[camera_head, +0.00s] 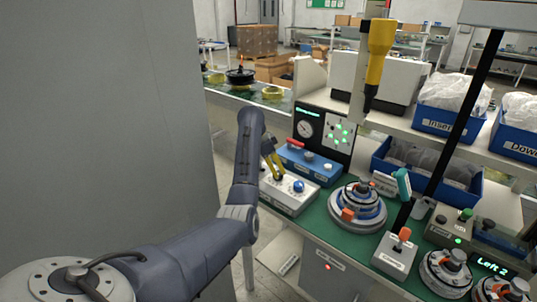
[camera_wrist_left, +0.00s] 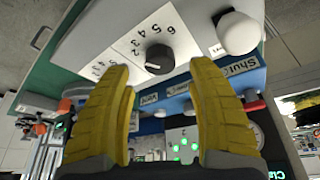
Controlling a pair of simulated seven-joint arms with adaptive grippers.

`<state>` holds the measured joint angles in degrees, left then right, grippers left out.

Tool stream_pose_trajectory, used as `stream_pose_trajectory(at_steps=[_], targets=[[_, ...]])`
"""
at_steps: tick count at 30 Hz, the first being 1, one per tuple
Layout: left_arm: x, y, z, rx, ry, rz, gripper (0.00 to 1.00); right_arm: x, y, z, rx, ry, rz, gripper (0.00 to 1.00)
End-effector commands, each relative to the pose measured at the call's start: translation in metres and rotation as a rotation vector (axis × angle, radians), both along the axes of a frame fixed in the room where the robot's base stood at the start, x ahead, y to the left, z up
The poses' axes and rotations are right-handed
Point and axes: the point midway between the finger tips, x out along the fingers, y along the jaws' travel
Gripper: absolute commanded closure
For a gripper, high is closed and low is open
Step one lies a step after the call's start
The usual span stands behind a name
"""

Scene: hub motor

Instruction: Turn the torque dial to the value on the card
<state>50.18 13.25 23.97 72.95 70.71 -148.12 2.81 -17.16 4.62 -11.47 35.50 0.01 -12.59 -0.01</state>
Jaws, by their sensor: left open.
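The torque dial (camera_wrist_left: 160,58) is a dark grey round knob on a white panel (camera_wrist_left: 100,35) in the left wrist view. Printed numbers up to 6 curve beside it, and a small pale mark shows on its rim. My left gripper (camera_wrist_left: 162,75) is open, with a yellow finger on each side of the dial and apparently no contact. In the head view my left gripper (camera_head: 274,168) reaches down over the white dial box (camera_head: 290,199), hiding part of it. My right gripper is out of view.
A blue box (camera_head: 312,164) with a red handle stands directly behind the dial box. A round stacked hub motor (camera_head: 357,208) sits to its right on the green bench. A yellow driver (camera_head: 378,55) hangs above. A grey panel fills the left.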

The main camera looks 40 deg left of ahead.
Motion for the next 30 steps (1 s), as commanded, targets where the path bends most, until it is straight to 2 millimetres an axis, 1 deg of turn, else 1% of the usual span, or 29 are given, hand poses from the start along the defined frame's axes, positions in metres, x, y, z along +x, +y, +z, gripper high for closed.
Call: stream_pose_trajectory(at_steps=[1, 3, 9, 17, 21, 30], targets=[[-0.001, 0.001, 0.008, -0.001, -0.004, -0.002, 0.42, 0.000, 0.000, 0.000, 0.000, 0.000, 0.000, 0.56], [-0.004, 0.003, 0.016, -0.001, -0.004, -0.001, 0.42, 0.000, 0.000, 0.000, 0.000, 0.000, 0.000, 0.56], [-0.010, 0.011, 0.033, 0.006, -0.007, 0.003, 0.42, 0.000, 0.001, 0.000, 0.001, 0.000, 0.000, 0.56], [-0.016, 0.013, 0.048, 0.005, -0.001, -0.001, 0.42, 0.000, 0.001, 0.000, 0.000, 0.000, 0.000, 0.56], [-0.019, 0.017, 0.061, 0.007, -0.006, 0.001, 0.42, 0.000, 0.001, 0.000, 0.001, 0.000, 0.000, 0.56], [-0.024, 0.018, 0.074, 0.002, -0.004, 0.000, 0.42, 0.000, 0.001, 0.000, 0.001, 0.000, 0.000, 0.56]])
